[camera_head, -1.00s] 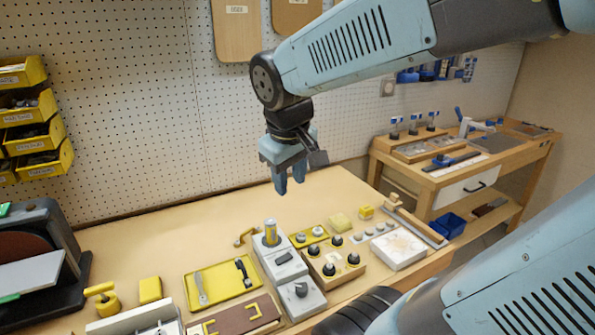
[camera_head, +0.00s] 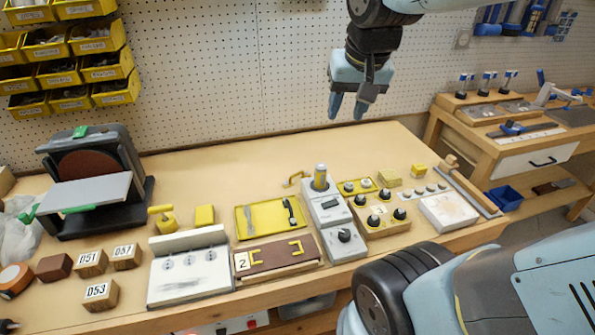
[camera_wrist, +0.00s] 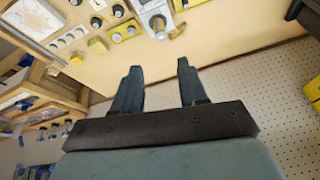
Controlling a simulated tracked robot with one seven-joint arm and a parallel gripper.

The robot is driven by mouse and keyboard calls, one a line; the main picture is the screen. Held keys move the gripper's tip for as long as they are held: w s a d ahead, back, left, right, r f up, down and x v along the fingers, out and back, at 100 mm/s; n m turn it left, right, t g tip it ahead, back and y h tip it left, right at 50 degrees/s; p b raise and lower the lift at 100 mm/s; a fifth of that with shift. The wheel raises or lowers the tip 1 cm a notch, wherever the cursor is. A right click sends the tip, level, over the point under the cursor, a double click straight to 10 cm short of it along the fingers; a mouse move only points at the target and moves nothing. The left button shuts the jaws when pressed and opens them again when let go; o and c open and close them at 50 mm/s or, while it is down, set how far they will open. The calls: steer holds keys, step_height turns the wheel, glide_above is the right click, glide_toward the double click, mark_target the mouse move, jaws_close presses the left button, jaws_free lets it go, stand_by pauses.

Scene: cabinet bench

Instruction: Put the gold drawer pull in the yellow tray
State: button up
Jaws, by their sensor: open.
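A gold drawer pull (camera_head: 296,179) lies on the bench behind and left of the grey device with a yellow cylinder. Nearer and slightly left, the yellow tray (camera_head: 242,232) lies flat, holding a grey handle-like piece (camera_head: 251,221) and a black one (camera_head: 290,212). My gripper (camera_head: 347,108) hangs high above the back of the bench, open and empty, fingers down. In the wrist view its fingers (camera_wrist: 158,70) are apart with nothing between them.
The grey device (camera_head: 325,212) stands tall right of the tray. A wooden knob block (camera_head: 380,222) and a smaller yellow tray (camera_head: 358,187) are further right. A sander (camera_head: 93,180) stands at the left. The bench behind the tray is clear.

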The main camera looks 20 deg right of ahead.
steer(key=w+a+f+m+g+h, duration=0.1)
steer(key=w+a+f+m+g, duration=0.2)
steer(key=w, duration=0.4)
steer(key=w+f+m, duration=0.3)
steer(key=w+f, duration=0.1)
steer(key=w, duration=0.2)
steer(key=m+g+h, duration=0.2)
steer(key=m+h, duration=0.2)
steer(key=m, duration=0.1)
glide_toward(297, 173)
steer(key=x, duration=0.4)
steer(key=shift+s, duration=0.1)
steer(key=shift+x, duration=2.65)
steer(key=shift+w+r, duration=0.1)
steer(key=shift+w, duration=0.2)
steer(key=shift+c, duration=0.4)
jaws_close()
